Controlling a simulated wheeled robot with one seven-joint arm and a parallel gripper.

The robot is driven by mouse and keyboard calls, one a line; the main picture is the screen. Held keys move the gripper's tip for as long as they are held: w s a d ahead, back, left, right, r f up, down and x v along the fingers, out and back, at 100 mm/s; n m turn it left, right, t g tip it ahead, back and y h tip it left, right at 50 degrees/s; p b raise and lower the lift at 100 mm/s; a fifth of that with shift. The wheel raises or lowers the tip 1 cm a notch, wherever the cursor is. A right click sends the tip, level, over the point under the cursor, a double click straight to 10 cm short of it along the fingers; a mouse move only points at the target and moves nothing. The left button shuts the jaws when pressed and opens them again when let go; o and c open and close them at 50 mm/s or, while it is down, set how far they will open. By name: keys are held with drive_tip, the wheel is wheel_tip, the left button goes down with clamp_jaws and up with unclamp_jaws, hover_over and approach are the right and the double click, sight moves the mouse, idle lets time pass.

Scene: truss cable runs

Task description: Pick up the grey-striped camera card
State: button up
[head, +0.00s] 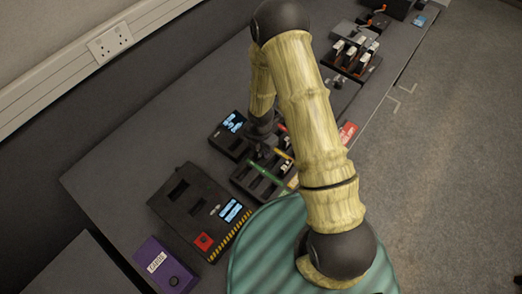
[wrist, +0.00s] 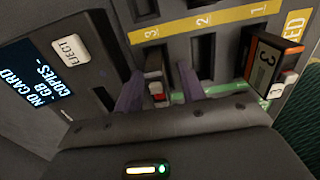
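A dark card with a light grey band and a small red patch (wrist: 155,72) stands in the slot marked 3 of the dark card rack (wrist: 226,45) in the wrist view. It looks like the grey-striped camera card, though only its top end shows. My gripper (wrist: 160,88) has its two purple fingers apart, one on each side of this card. The card is nearer the left finger, with a gap to the right finger. In the head view my gripper (head: 262,148) is low over the rack (head: 256,184), and my arm hides much of the rack.
A second card marked 3 (wrist: 265,62) stands at the rack's right. A reader with an EJECT button and a "NO CARD" screen (wrist: 35,75) is close on the left. A larger dark device (head: 190,205) and a purple box (head: 164,266) stand nearer on the desk.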

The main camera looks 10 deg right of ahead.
idle(0.3)
clamp_jaws()
wheel_tip(320, 180, up, 10)
drive_tip(key=shift+r+b, duration=0.1)
drive_tip(key=shift+b, duration=0.2)
idle(0.4)
idle(0.5)
